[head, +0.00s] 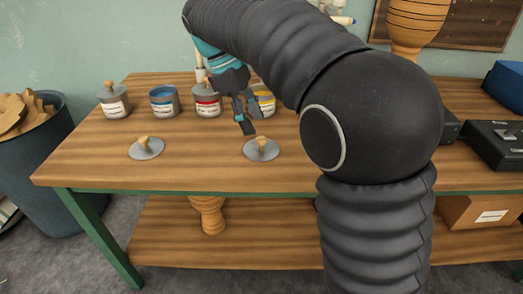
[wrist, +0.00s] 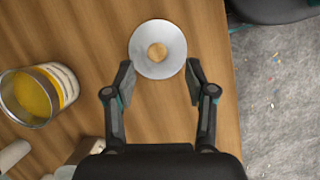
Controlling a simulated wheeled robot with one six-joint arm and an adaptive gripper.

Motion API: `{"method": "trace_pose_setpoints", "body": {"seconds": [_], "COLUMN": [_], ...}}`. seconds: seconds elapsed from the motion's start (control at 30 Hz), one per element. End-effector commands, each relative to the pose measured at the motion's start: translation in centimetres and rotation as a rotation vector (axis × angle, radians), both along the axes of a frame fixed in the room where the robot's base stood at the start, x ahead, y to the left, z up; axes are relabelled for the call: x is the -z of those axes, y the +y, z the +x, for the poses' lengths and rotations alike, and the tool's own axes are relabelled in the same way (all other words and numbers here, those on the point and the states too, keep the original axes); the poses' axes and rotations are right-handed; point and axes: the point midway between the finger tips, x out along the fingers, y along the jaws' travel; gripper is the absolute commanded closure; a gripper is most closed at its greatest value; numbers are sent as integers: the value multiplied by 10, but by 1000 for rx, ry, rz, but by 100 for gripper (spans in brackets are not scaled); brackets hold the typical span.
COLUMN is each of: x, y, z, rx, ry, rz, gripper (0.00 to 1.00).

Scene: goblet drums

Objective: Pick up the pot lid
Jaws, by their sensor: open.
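A round grey pot lid with a tan knob (head: 261,151) lies flat on the wooden table, near its front edge. It also shows at the top middle of the wrist view (wrist: 143,65). A second similar lid (head: 146,150) lies further left on the table. My gripper (head: 250,122) is open and empty, pointing down just behind the right lid. In the wrist view my gripper (wrist: 158,74) has its fingertips apart at the lid's near edge, one on each side, with the knob beyond them. I cannot tell its exact height above the table.
An open yellow paint pot (wrist: 62,82) stands close beside my gripper. Red (head: 207,105), blue (head: 164,106) and lidded grey (head: 114,106) pots stand in a row to its left. A bin (head: 48,165) stands left of the table. The tabletop (head: 200,170) between the lids is clear.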

Motion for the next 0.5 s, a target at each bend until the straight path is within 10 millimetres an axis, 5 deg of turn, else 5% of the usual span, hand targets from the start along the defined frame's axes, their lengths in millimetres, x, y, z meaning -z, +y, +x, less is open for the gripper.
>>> {"method": "trace_pose_setpoints", "body": {"seconds": [0.5], "x": [50], "y": [-19], "z": [-2], "rx": [1], "ry": [1], "rz": [-1], "gripper": [45]}}
